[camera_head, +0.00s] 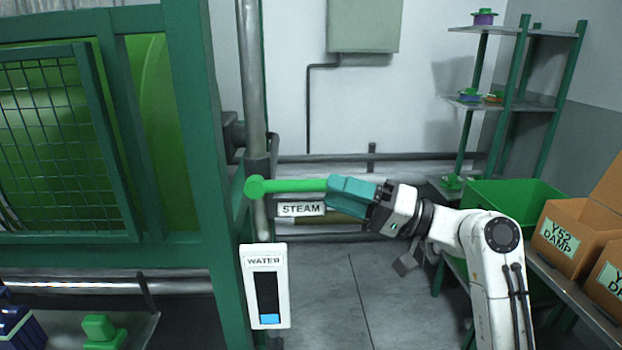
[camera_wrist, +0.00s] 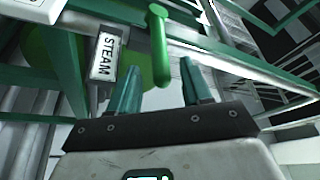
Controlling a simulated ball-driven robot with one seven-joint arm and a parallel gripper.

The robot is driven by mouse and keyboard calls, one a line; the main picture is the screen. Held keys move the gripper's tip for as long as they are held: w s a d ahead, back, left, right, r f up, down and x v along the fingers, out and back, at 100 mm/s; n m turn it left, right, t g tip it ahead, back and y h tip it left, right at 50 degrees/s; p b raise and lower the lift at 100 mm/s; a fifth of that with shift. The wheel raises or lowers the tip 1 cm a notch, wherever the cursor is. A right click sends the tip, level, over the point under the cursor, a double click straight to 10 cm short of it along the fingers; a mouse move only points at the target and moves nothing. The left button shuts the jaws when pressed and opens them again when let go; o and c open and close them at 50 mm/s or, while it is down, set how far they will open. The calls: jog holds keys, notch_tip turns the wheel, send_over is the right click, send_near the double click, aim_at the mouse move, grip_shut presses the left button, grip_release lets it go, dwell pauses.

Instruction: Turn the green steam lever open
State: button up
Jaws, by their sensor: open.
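The green steam lever (camera_head: 292,186) is a bar with a round hub on the vertical grey pipe. In the head view it lies about level, pointing right from the hub. My gripper (camera_head: 345,195) is at the lever's right end, and its teal fingers overlap that end. The white STEAM sign (camera_head: 301,209) is just below the lever and also shows in the wrist view (camera_wrist: 104,57).
A white WATER gauge (camera_head: 265,286) hangs below the hub. A green-framed machine (camera_head: 185,120) with a mesh door stands at left. At right are a shelf rack (camera_head: 515,105), a green bin (camera_head: 510,192) and cardboard boxes (camera_head: 575,232). The floor (camera_head: 345,285) below my gripper is clear.

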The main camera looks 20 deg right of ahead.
aim_at(311, 191)
jog(key=shift+p+x, duration=0.6)
jog(key=shift+x, duration=2.1)
jog(key=shift+c, duration=0.2)
grip_shut()
